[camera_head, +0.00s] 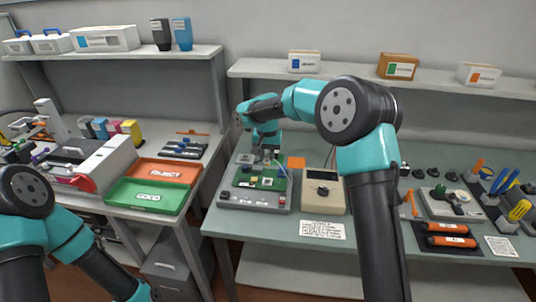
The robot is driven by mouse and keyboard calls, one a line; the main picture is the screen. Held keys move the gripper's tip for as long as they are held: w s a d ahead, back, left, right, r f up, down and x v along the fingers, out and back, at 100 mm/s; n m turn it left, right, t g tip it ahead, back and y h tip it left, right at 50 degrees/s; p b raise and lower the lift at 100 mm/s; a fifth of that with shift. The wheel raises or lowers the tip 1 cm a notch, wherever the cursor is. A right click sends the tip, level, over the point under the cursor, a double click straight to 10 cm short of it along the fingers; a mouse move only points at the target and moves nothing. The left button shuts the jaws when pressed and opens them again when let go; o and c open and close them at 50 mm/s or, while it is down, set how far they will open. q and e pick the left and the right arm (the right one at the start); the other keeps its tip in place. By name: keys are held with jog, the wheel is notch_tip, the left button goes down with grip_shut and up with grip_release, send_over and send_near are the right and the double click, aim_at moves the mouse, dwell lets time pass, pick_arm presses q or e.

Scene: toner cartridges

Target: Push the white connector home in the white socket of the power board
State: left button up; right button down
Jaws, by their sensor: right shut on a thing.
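The green power board (262,182) lies on a grey fixture (240,197) on the right-hand bench. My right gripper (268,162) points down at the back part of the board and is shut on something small. The held piece is too small to make out clearly; it appears to be the white connector. The white socket cannot be told apart at this size, so I cannot see whether connector and socket touch. My left arm is at the lower left, and its gripper is out of view.
A beige meter box (323,192) stands right of the fixture, with an orange square (296,162) behind. A paper label (322,230) lies in front. The left bench holds a green tray (146,196) and a red-orange tray (165,171). A shelf (430,85) runs above the bench.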

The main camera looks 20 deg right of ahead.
jog(key=shift+f, duration=3)
jog(key=shift+f, duration=1.6)
jog(key=c, duration=0.9)
grip_release()
jog(key=shift+o, duration=0.2)
jog(key=shift+r, duration=0.1)
notch_tip(320, 180, up, 17)
jog(key=shift+r, duration=0.15)
